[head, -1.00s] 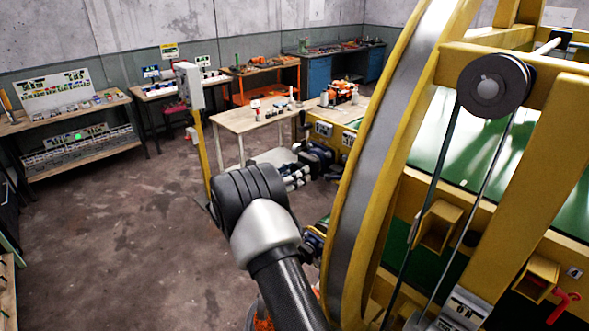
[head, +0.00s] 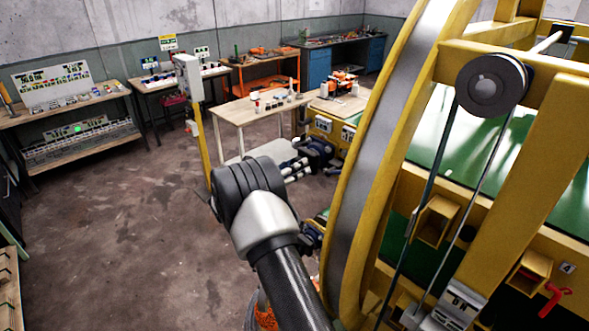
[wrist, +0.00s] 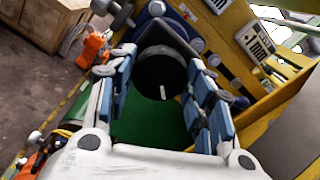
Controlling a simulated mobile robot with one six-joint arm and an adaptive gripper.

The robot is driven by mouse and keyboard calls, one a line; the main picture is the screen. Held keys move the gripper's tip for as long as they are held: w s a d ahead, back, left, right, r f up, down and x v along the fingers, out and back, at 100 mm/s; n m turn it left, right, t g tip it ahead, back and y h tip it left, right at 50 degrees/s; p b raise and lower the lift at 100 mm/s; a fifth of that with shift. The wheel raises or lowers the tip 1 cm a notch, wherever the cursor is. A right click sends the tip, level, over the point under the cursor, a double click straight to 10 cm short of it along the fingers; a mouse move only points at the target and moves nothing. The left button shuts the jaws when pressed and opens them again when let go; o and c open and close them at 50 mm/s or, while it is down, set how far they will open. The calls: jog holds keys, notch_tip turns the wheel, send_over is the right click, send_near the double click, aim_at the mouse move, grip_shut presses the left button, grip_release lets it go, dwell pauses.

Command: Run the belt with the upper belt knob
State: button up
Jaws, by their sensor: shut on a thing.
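In the wrist view, a round black knob (wrist: 160,72) with a short white mark on its face sits between the two blue-padded fingers. My gripper (wrist: 160,62) is shut on it, with a finger at each side. The knob is in front of a yellow frame, above a green surface (wrist: 150,124). I cannot tell from its surroundings whether this is the upper belt knob. In the head view, my arm reaches up from the bottom edge, and its gripper end is hidden behind the arm and the big yellow ring (head: 362,190).
A dark pulley (head: 492,84) with a thin belt is on the yellow frame at right. A red handle (head: 553,298) is low at right. A grey box on a yellow post (head: 188,80) stands left of my arm. Worktables line the walls. Open floor lies at left.

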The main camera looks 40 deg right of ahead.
jog(key=o, duration=1.1)
jog(key=shift+c, duration=0.2)
jog(key=s+a, duration=0.1)
jog(key=a, duration=1.1)
